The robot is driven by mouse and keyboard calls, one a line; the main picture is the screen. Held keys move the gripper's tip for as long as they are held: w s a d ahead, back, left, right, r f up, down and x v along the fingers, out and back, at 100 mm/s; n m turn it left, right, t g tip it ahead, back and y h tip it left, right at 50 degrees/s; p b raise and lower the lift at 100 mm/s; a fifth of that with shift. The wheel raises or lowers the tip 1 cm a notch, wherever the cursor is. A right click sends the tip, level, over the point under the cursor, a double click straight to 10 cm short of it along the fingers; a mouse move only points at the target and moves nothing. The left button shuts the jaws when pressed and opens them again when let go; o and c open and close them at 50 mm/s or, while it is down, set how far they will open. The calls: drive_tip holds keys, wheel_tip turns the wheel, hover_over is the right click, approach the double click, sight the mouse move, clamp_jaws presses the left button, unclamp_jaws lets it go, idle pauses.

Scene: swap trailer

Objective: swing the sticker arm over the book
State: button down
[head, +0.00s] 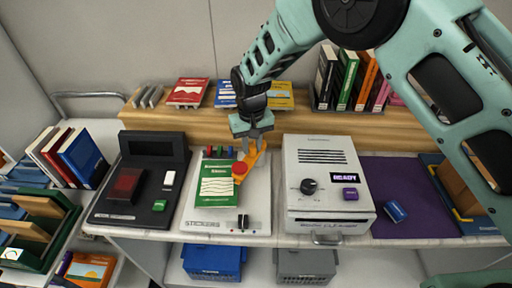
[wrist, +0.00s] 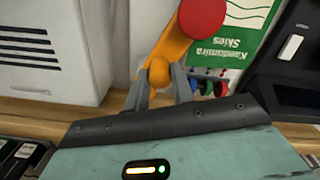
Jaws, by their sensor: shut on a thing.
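The green-and-white book (head: 215,186) lies on the pale sticker machine (head: 262,205) in the head view. The orange sticker arm (head: 252,157) carries a round red head (head: 239,169), which overlaps the book's right edge. In the wrist view the red head (wrist: 203,16) overlaps the edge of the book (wrist: 247,22). My gripper (head: 252,138) is at the arm's upper end. In the wrist view its two fingers are closed on the orange knob (wrist: 159,72) of the sticker arm. The arm's pivot cannot be made out clearly.
The grey book cleaner (head: 325,215) stands close on the right, and a dark machine (head: 105,205) on the left. Several small coloured stickers or pegs (head: 217,152) sit behind the book. A wooden shelf (head: 185,123) with books runs along the back.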

drive_tip(key=m, duration=0.1)
drive_tip(key=a+m, duration=0.1)
drive_tip(key=shift+w+a+m+b, duration=0.1)
drive_tip(key=shift+w+m+b, duration=0.2)
drive_tip(key=shift+w+m, duration=0.1)
drive_tip(key=shift+w+a+r+m+b, duration=0.15)
drive_tip(key=shift+w+a+m, duration=0.15)
drive_tip(key=shift+m, duration=0.55)
drive_tip(key=shift+w+a+f+m+b, duration=0.1)
drive_tip(key=shift+w+a+m+b, duration=0.15)
drive_tip(key=shift+m, duration=0.6)
drive_tip(key=shift+w+r, duration=0.1)
drive_tip(key=c, duration=1.2)
unclamp_jaws()
wheel_tip(320, 180, up, 17)
drive_tip(key=b, duration=0.3)
drive_tip(key=shift+r, duration=0.15)
drive_tip(key=shift+d, duration=0.1)
